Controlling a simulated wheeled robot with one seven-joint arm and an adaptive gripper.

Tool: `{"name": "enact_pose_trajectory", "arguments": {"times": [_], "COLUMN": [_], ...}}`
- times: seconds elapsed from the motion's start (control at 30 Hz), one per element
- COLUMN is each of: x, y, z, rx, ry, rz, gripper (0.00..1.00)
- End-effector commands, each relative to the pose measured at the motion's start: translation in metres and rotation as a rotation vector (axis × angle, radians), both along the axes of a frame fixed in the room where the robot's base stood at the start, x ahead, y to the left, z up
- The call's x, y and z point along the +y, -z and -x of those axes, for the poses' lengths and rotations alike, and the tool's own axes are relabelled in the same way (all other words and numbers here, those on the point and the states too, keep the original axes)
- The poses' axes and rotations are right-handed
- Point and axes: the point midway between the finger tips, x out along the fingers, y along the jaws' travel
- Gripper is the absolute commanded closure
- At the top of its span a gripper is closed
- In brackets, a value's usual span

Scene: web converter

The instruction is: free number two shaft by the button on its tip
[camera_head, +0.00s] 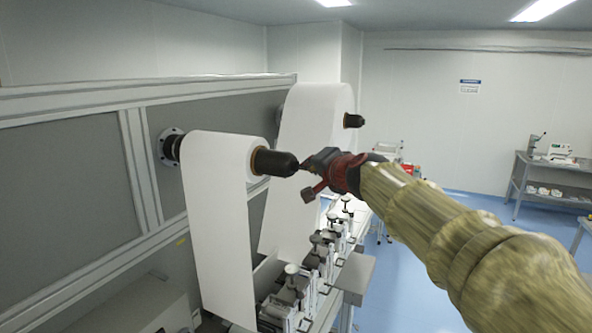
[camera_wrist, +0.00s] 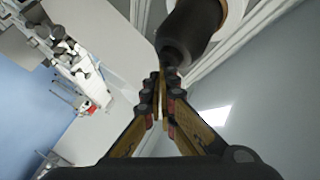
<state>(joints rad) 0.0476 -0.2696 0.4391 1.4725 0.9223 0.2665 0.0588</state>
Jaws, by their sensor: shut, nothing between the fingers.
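Two black-tipped shafts stick out from the grey machine wall, each carrying a white roll. The nearer shaft (camera_head: 276,163) has its black tip facing my gripper (camera_head: 308,165). The farther shaft (camera_head: 353,121) shows its tip behind and to the right. No number shows on either one. My gripper is shut and empty, with its fingertips at the end of the nearer tip. In the wrist view, the black shaft tip (camera_wrist: 188,32) lies just beyond the closed fingers (camera_wrist: 162,82). I cannot tell whether they touch. The button itself is hidden or too small to make out.
White web hangs from the nearer roll (camera_head: 217,215) and the farther roll (camera_head: 305,160). A row of metal clamps and rollers (camera_head: 318,258) stands below. A shelf table (camera_head: 550,175) is at the far right.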

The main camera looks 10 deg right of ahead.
Motion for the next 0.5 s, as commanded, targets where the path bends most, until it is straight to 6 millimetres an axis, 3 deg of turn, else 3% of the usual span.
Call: {"name": "enact_pose_trajectory", "arguments": {"times": [0.33, 0.5], "x": [-0.003, -0.014], "y": [0.0, 0.002], "z": [0.002, 0.008], "rx": [-0.001, -0.002], "ry": [0.001, 0.002], "rz": [0.0, 0.0], "gripper": [1.0, 1.0]}}
